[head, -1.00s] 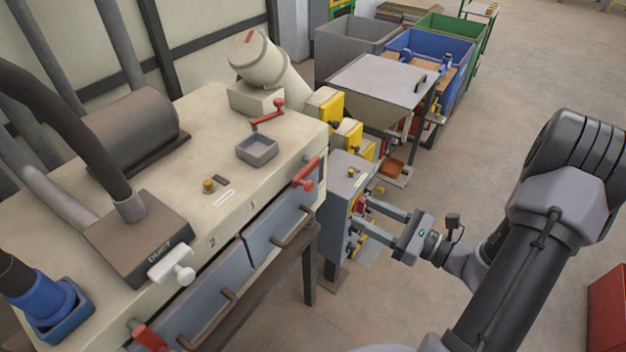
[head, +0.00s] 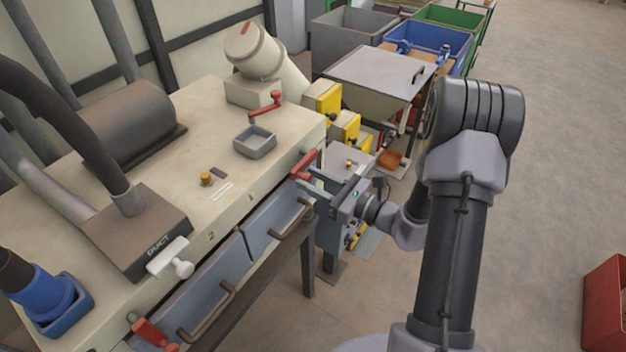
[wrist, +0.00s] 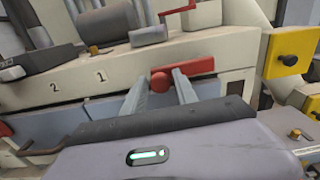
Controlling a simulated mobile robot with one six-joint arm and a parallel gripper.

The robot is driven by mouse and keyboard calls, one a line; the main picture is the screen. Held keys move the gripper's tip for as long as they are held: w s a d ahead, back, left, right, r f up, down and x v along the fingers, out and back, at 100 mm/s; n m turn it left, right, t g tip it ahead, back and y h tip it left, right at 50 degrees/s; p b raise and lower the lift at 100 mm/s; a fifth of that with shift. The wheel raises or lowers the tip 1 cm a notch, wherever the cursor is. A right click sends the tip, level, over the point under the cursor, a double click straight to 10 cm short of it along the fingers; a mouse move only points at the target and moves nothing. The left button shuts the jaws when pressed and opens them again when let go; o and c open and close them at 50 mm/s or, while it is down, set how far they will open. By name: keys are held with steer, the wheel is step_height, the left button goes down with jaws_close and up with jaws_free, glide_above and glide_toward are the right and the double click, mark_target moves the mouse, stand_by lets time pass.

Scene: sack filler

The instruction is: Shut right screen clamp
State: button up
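The right screen clamp (head: 304,164) is a red handle on the front right corner of the cream machine, above the right blue-grey screen drawer (head: 272,218). In the wrist view its round red hub (wrist: 160,83) shows between my fingertips, and its red bar (wrist: 196,68) points right and slightly up, passing behind the right finger. My gripper (head: 306,180) is open, its two fingers apart and pointing at the clamp. Whether the fingers touch the clamp I cannot tell.
A left red clamp (head: 152,334) sits at the machine's near end. Brown drawer handles (head: 290,228) stick out in front. Yellow boxes (head: 322,100) and a grey cabinet (head: 350,172) stand right of the machine. A red crank (head: 266,107) is on top.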

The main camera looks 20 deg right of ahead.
jaws_close()
stand_by(1.2)
